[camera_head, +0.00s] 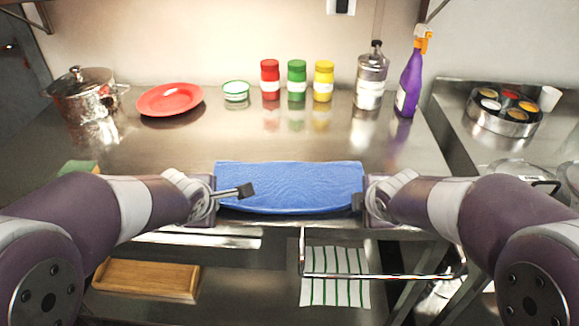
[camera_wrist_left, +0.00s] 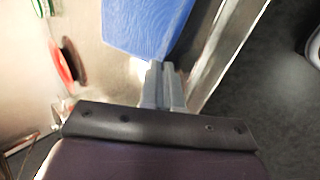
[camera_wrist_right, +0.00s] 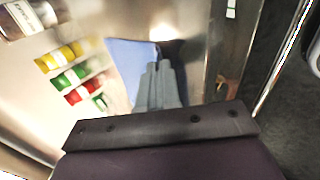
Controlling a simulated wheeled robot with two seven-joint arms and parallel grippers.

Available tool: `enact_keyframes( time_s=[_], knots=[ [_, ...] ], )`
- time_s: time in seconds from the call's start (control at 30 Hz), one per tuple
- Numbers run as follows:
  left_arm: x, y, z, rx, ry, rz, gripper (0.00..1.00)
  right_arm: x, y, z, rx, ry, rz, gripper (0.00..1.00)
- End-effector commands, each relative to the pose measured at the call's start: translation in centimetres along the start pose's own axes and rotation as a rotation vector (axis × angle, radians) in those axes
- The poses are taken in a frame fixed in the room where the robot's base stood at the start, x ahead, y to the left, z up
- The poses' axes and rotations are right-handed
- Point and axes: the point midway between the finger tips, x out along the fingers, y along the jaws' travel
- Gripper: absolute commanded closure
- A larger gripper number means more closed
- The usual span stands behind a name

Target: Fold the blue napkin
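The blue napkin (camera_head: 290,182) lies spread wide across the front of the steel counter, its near edge bowing downward in the middle.
A red plate (camera_head: 170,99), a steel pot (camera_head: 84,93), several coloured shakers (camera_head: 297,80), a glass bottle (camera_head: 370,77) and a purple spray bottle (camera_head: 410,77) stand at the back. Counter behind the napkin is clear. A rail with a striped towel (camera_head: 335,290) is below the front edge.

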Motion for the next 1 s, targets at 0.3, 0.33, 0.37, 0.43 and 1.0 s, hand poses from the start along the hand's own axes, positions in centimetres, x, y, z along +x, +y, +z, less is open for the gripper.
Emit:
enact_keyframes(
  time_s=[0.3, 0.33, 0.37, 0.43, 1.0],
  knots=[
    [0.0, 0.0, 0.0, 0.0, 0.001, -0.002, 0.53, 0.0, 0.1, 0.0, 0.0, 0.0, -0.001, 0.53],
    [0.0, 0.0, 0.0, 0.0, 0.001, -0.002, 0.53, 0.0, 0.1, 0.0, 0.0, 0.0, -0.001, 0.53],
    [0.0, 0.0, 0.0, 0.0, 0.001, -0.002, 0.53, 0.0, 0.1, 0.0, 0.0, 0.0, -0.001, 0.53],
    [0.0, 0.0, 0.0, 0.0, 0.001, -0.002, 0.53, 0.0, 0.0, 0.0, 0.0, -0.001, -0.001, 0.53],
    [-8.3, 1.2, 0.0, 0.001, 0.0, 0.001, 0.53, -8.4, 1.3, 0.0, 0.0, 0.001, 0.003, 0.53]
  ],
)
